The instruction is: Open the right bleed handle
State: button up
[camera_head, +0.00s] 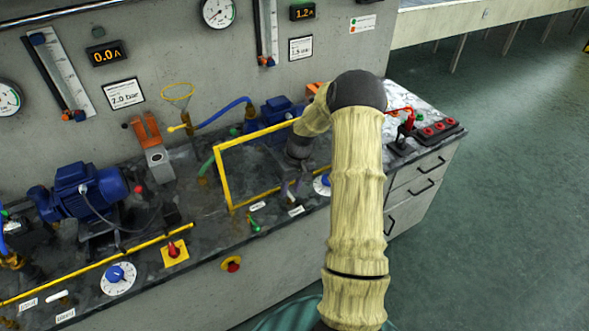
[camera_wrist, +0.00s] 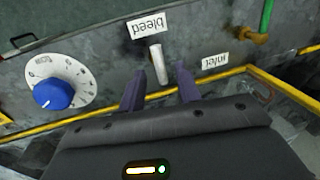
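The right bleed handle, a short white lever (camera_wrist: 159,63), stands beside the upside-down "bleed" label (camera_wrist: 150,25) in the wrist view. In the head view my gripper hides it or it is too small to make out. My gripper (camera_wrist: 160,74) is open and empty, its two purple fingers on either side of the lever's lower end in the picture. I see gaps on both sides; how deep the lever sits between the fingers I cannot tell.
A yellow frame (camera_head: 223,178) surrounds the right station; its rail (camera_wrist: 240,70) passes close by the fingers. A blue dial knob (camera_wrist: 52,93) sits left of the lever, an "inlet" label (camera_wrist: 215,61) right. A green handle (camera_head: 254,223) and a red button (camera_head: 232,264) are nearby.

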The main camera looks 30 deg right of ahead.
jog(key=d+r+b, duration=0.1)
jog(key=d+r, duration=0.2)
jog(key=r, duration=1.3)
jog(key=shift+d+r, duration=0.15)
jog(key=shift+r, duration=0.15)
jog(key=s+a+r+h+p, duration=0.2)
jog(key=s+a, duration=0.5)
jog(key=a, duration=0.5)
jog(key=s+a+t+p, duration=0.1)
jog(key=s+a+t, duration=0.1)
jog(key=s+a, duration=0.5)
jog(key=s, duration=0.6)
jog(key=shift+a+r+m+t+p, duration=0.15)
jog(key=shift+r+m+t+p, duration=0.15)
jog(key=shift+t, duration=0.1)
